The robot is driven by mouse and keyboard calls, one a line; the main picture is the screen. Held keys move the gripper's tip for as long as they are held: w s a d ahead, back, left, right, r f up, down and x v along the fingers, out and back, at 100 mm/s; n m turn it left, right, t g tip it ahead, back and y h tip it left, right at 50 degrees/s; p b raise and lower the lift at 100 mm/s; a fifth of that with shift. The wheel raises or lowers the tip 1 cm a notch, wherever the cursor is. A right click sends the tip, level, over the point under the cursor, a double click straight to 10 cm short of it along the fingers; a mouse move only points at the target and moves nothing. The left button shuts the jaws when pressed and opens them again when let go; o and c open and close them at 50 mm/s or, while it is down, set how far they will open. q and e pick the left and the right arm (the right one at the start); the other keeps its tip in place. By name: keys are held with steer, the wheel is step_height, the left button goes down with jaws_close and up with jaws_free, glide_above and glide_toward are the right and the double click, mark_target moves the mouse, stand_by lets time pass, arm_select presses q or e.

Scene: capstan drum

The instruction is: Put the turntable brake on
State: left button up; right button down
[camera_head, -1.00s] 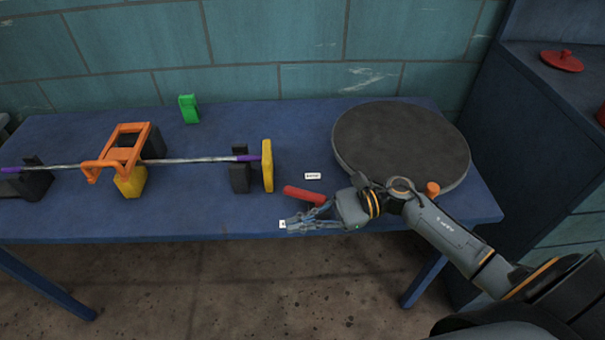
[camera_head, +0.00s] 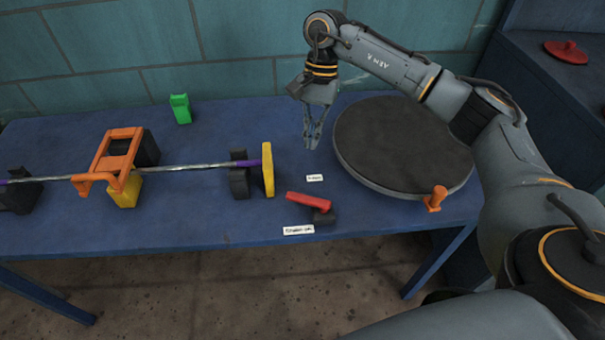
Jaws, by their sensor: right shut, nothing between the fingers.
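The turntable (camera_head: 400,145) is a large dark grey disc on the right part of the blue table. An orange peg (camera_head: 435,199) stands at its front right rim. A red lever handle (camera_head: 308,201) on a dark base (camera_head: 324,217) sits at the table's front, left of the turntable; it lies nearly sideways and may be the brake. My right gripper (camera_head: 313,147) points down, shut and empty, behind the lever and left of the disc, apart from both. My left gripper is not in view.
A metal bar (camera_head: 200,167) with an orange frame (camera_head: 115,152) and yellow end plate (camera_head: 268,169) lies across the table's left side. A green block (camera_head: 180,108) stands at the back. Small white labels (camera_head: 298,230) lie near the lever; their text is unclear.

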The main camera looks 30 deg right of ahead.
mark_target(308, 203)
steer(key=x, duration=0.3)
steer(key=p+x, duration=0.1)
steer(key=x, duration=0.1)
steer(key=d+x, duration=0.1)
steer(key=x, duration=0.2)
steer(key=shift+f+p, duration=0.35)
steer(key=shift+f, duration=0.1)
steer(key=shift+s+a+p, duration=0.75)
steer(key=shift+s+a, duration=0.4)
steer(key=shift+a, duration=0.05)
steer(key=shift+s+a+f, duration=0.15)
steer(key=shift+s+a, duration=0.15)
